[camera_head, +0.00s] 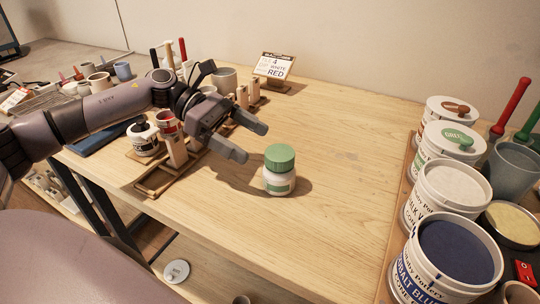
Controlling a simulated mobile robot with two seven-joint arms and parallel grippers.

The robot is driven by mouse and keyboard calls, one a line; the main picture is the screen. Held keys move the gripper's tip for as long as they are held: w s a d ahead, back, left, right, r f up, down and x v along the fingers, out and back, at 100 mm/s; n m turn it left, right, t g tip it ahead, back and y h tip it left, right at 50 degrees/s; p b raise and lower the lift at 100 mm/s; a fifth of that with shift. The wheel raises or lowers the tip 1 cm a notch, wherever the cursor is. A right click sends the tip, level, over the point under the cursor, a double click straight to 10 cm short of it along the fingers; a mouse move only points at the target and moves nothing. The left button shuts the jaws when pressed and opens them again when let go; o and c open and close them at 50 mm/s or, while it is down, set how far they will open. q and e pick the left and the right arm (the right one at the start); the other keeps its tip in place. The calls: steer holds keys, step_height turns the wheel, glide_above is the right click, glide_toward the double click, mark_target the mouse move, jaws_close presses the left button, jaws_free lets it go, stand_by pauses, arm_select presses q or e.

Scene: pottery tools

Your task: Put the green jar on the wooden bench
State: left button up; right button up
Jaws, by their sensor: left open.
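The green jar (279,171) is a small white jar with a green lid and a green label band. It stands upright on the wooden bench (335,200), near the middle of the bare top. My left gripper (255,141) reaches in from the left, just left of the jar and at about lid height. Its two dark fingers are apart with nothing between them, and a gap shows between them and the jar. My right gripper is not in view.
Large glaze buckets, including a blue one (457,252), line the right side. A wooden rack (165,177) with small jars stands under my left arm. A small sign (274,66) stands at the back. The bench between jar and buckets is clear.

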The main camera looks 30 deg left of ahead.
arm_select(q)
steer(key=shift+v, duration=1.3)
